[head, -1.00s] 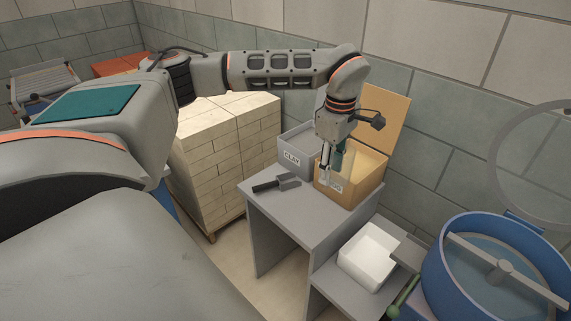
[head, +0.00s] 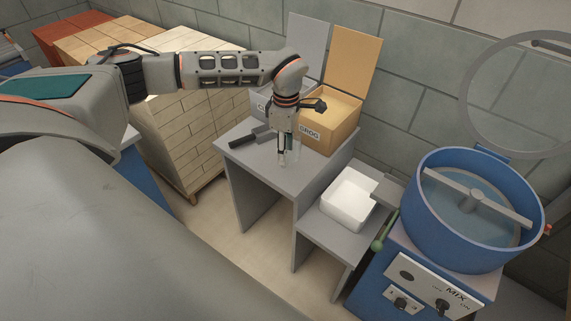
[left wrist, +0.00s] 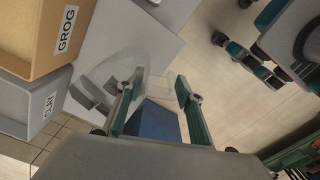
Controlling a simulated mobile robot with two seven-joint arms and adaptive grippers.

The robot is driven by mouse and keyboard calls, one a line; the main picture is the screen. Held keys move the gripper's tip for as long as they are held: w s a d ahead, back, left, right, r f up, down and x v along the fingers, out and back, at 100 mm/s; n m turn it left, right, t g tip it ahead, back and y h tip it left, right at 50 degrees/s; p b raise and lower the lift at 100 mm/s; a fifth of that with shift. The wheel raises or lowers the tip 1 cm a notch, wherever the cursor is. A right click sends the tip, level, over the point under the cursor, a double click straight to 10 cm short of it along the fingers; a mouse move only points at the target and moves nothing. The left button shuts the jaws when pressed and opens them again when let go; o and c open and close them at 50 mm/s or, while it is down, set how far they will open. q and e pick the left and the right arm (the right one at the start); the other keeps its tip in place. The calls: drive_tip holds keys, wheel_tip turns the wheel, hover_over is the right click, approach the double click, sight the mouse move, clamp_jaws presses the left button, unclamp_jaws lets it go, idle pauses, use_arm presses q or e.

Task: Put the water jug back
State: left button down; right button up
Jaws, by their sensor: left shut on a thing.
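The water jug (left wrist: 152,84) is a clear vessel, faint against the background, between the fingers of my left gripper (left wrist: 162,84) in the left wrist view. My left gripper is shut on it. In the head view the left gripper (head: 282,160) points down over the grey table (head: 310,176), with the jug (head: 294,154) hard to make out beside its fingertips. I cannot tell whether the jug touches the tabletop. My right gripper (left wrist: 232,22) shows at the upper right of the left wrist view, its fingers apart and empty.
An open tan GROG box (head: 328,130) and a grey CLAY box (head: 262,98) stand behind the left gripper. A dark scoop (head: 245,138) lies left. A white tub (head: 347,198) sits on a lower shelf, beside the blue mixer (head: 425,215). The front tabletop is clear.

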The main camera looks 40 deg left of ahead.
use_arm(q)
drive_tip(key=shift+f, duration=3.2)
drive_tip(key=c, duration=1.4)
unclamp_jaws()
drive_tip(key=shift+f, duration=0.15)
drive_tip(key=shift+o, duration=0.2)
